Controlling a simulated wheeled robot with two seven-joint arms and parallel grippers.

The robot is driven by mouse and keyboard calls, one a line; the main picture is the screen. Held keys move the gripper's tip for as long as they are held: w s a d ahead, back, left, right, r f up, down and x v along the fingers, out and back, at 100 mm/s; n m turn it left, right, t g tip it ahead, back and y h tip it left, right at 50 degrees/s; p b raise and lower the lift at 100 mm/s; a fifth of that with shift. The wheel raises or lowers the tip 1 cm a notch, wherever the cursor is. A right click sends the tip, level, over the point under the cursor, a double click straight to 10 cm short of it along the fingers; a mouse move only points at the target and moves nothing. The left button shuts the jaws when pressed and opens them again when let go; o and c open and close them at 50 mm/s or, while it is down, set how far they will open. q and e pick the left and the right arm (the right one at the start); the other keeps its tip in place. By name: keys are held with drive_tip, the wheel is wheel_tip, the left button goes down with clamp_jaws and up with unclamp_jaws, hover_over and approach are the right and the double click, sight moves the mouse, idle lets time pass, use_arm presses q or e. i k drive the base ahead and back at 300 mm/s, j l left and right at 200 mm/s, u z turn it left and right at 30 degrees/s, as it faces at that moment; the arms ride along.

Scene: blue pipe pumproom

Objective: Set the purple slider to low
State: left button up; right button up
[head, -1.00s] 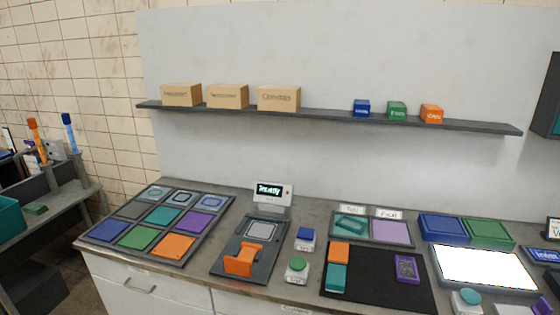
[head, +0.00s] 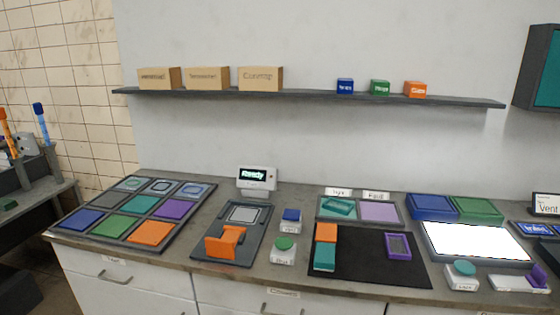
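A purple slider knob (head: 540,274) stands at the right end of a pale slider base (head: 512,282), at the front right of the counter. The base is cut close to the right edge of the head view, and its markings are too small to read. Neither of my grippers shows in the head view.
Left of the slider is a teal button on a white box (head: 461,274). Behind are a bright white panel (head: 475,242) and blue (head: 432,205) and green trays. A black mat (head: 360,262) holds a purple frame (head: 398,246) and orange and teal blocks. A shelf (head: 310,97) runs above.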

sight(538, 278)
drive_tip(key=z, duration=1.65)
